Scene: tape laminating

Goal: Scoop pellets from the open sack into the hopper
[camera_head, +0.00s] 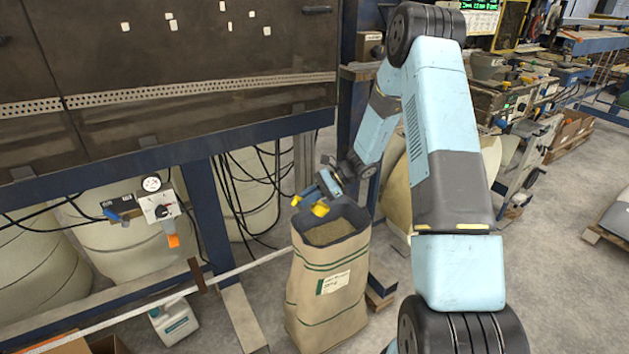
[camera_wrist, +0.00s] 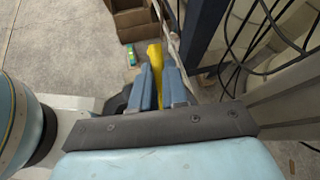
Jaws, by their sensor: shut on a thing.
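The open sack (camera_head: 328,290) is a tan paper bag with green stripes and a white label. It stands upright on the floor, and pale pellets (camera_head: 327,233) show inside its mouth. My gripper (camera_head: 323,190) is above the back of the sack mouth. It is shut on a yellow scoop (camera_head: 320,209), whose yellow handle also shows between the two blue fingers in the wrist view (camera_wrist: 155,63). The scoop is just above the sack's rim, and I cannot tell whether it holds pellets.
A large dark machine panel (camera_head: 180,60) and its blue frame stand left of and behind the sack. Black cables (camera_head: 240,190) hang behind it. A white jug (camera_head: 174,321) stands on the floor at lower left. Open grey floor (camera_head: 560,250) lies to the right.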

